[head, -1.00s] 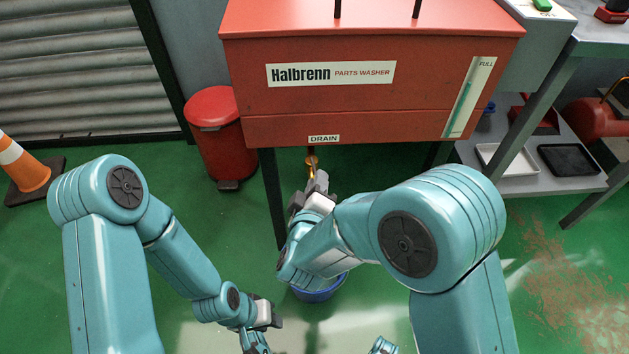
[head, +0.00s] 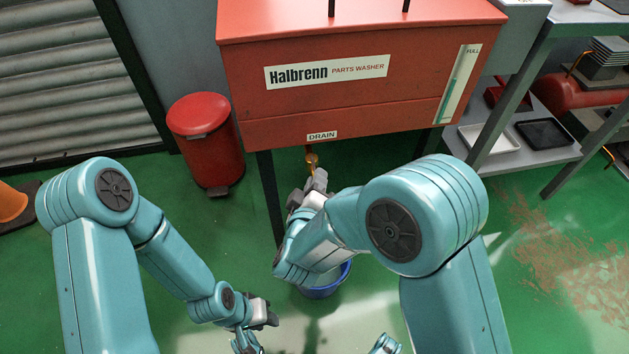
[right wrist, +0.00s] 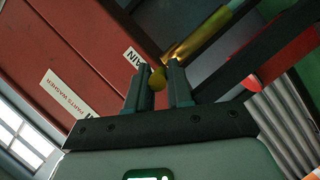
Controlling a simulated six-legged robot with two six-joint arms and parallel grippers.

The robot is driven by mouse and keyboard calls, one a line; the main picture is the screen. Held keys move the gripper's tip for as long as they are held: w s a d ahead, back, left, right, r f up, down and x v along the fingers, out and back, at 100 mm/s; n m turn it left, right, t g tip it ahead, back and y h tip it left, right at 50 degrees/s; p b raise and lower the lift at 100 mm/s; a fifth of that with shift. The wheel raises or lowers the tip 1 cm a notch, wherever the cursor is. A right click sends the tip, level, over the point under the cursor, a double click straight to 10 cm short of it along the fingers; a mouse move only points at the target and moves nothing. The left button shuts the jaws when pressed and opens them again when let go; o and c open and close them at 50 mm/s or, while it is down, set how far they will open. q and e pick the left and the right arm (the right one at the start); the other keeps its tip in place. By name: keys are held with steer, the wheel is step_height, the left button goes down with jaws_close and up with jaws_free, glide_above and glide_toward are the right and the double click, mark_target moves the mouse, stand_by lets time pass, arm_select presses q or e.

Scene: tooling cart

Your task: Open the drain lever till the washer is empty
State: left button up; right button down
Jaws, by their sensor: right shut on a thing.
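The red parts washer (head: 330,105) stands ahead with a DRAIN label (head: 322,135) on its lower front edge. The brass drain valve (head: 312,160) hangs under that label. My right gripper (head: 317,184) is at the valve; the right wrist view shows its jaws (right wrist: 160,83) shut on the round brass end of the drain lever (right wrist: 158,77). The washer's level gauge (head: 457,82) shows a green column low in the strip, well under FULL. A blue bucket (head: 325,289) stands on the floor below, partly hidden by my right arm. My left gripper (head: 268,314) is low, away from the washer; its jaws are unclear.
A red bin (head: 208,145) stands left of the washer, and an orange cone (head: 12,205) at the far left. A shelf with a white tray (head: 488,138) and a black tray (head: 545,133) is at right. Brown debris (head: 560,240) lies on the green floor.

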stand_by(0.4)
steer(key=c, duration=1.4)
jaws_free()
steer(key=shift+r, duration=0.15)
steer(key=shift+r+p, duration=4.15)
steer(key=shift+r, duration=5.75)
